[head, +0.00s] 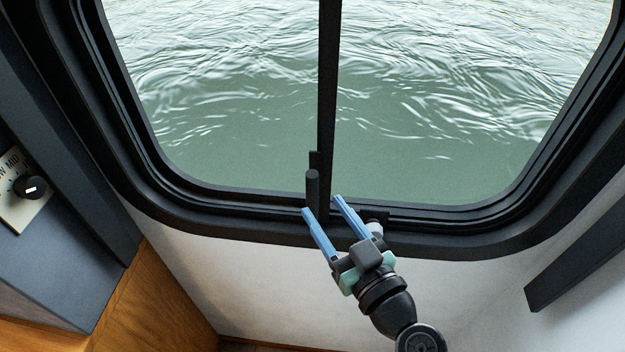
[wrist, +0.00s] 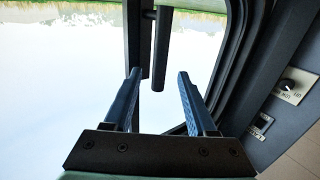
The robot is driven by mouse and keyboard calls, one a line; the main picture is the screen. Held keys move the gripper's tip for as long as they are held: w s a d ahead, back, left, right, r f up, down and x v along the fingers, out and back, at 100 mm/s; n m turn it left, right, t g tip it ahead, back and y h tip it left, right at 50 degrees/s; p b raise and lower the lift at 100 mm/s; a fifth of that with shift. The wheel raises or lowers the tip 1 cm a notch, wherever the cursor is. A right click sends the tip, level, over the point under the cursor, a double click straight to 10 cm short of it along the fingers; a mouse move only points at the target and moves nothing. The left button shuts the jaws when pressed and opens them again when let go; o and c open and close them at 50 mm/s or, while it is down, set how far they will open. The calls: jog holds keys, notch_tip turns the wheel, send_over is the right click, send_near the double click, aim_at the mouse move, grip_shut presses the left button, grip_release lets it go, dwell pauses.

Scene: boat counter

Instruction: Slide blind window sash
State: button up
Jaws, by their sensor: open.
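The window has a dark frame (head: 450,240) and a vertical dark sash bar (head: 327,90) near its middle. A short dark upright handle (head: 312,188) stands at the bar's lower end; it also shows in the wrist view (wrist: 161,50). My gripper (head: 320,206) is open at the lower frame, its two blue fingers pointing up toward the handle. In the wrist view the handle's end lies ahead of the gap between the fingertips (wrist: 158,76). In the head view the left fingertip is close below the handle; I cannot tell whether they touch. Nothing is held.
A dark panel with a knob (head: 30,187) stands at the left, above a wooden surface (head: 150,300). The white wall (head: 230,270) below the window is clear. A dark ledge (head: 575,270) juts in at the right.

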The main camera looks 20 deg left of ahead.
aim_at(316, 196)
jog(key=p+x, duration=0.1)
jog(key=x, duration=0.5)
jog(key=shift+p, duration=0.3)
jog(key=shift+c, duration=0.4)
grip_shut()
jog(key=shift+d, duration=0.1)
dwell(0.6)
